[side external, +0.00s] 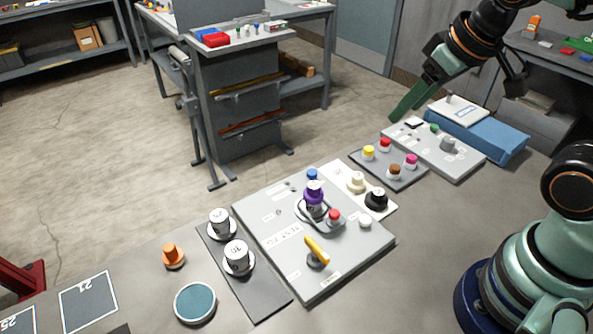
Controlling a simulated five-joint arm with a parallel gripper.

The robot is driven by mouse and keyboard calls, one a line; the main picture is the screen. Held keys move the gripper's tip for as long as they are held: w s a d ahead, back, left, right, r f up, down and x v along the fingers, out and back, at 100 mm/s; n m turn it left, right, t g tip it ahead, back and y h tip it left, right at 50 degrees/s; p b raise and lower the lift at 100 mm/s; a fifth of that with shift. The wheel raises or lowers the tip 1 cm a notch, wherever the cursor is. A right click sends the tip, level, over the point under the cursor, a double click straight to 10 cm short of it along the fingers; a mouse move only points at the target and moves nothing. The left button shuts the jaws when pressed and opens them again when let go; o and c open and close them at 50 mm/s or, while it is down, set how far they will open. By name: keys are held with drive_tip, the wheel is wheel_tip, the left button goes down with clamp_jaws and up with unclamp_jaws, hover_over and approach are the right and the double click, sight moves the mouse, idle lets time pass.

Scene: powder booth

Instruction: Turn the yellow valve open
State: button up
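The yellow valve (316,248) is a slanted yellow lever on a short grey stem. It stands near the front of a light grey panel (280,255), with a small label plate beside it. My gripper (408,101) is at the upper right, raised and well away from the valve, near the back panels. A long green finger points down and to the left. I cannot make out a second finger clearly, so its opening cannot be told. Nothing is seen held, and nothing touches the valve.
A purple-topped knob (314,193), a red button (334,215) and a white button (365,221) stand behind the valve. A black knob (376,199) is to the right. White cylinders (238,256) stand left. The table at front right is clear up to my base.

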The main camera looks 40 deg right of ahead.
drive_tip(key=o, duration=0.4)
drive_tip(key=shift+w+a+f+n+g, duration=0.1)
drive_tip(key=shift+a+f+n+g, duration=0.05)
drive_tip(key=shift+a+n, duration=0.35)
drive_tip(key=shift+w+a+f+n+g, duration=0.1)
drive_tip(key=shift+a+n+g, duration=0.05)
drive_tip(key=shift+a+n, duration=0.35)
drive_tip(key=shift+o, duration=0.2)
drive_tip(key=n+g, duration=0.5)
drive_tip(key=n, duration=1)
hover_over(317, 246)
wheel_tip(317, 246, down, 7)
wheel_tip(317, 246, down, 12)
drive_tip(key=shift+f, duration=0.1)
drive_tip(key=c, duration=1.2)
